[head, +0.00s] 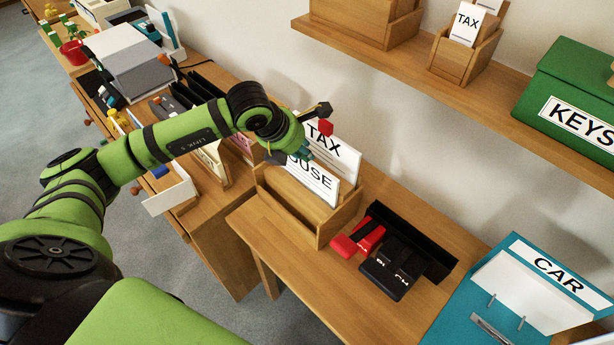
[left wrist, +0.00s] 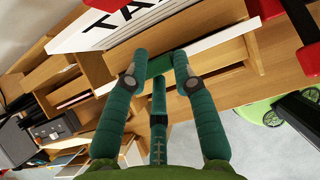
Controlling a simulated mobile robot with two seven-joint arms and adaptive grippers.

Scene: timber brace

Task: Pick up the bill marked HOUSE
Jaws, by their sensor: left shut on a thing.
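The bill marked HOUSE (head: 318,184) is a white card standing tilted in the front of a wooden holder (head: 287,205); its lower edge is hidden and its first letter is covered. A larger white TAX card (head: 340,158) stands just behind it; it also shows in the left wrist view (left wrist: 110,24). My left gripper (head: 299,156) is at the upper left edge of the HOUSE bill. In the left wrist view its green fingers (left wrist: 160,62) are closed on the bill, whose white edge (left wrist: 215,38) runs off to the right. My right gripper is out of view.
A red stapler-like object (head: 357,238) and a black block (head: 392,268) lie right of the holder. A teal CAR clipboard (head: 520,290) is at far right. Above, a wall shelf (head: 400,58) holds wooden boxes and a green KEYS box (head: 570,100). The desk front is clear.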

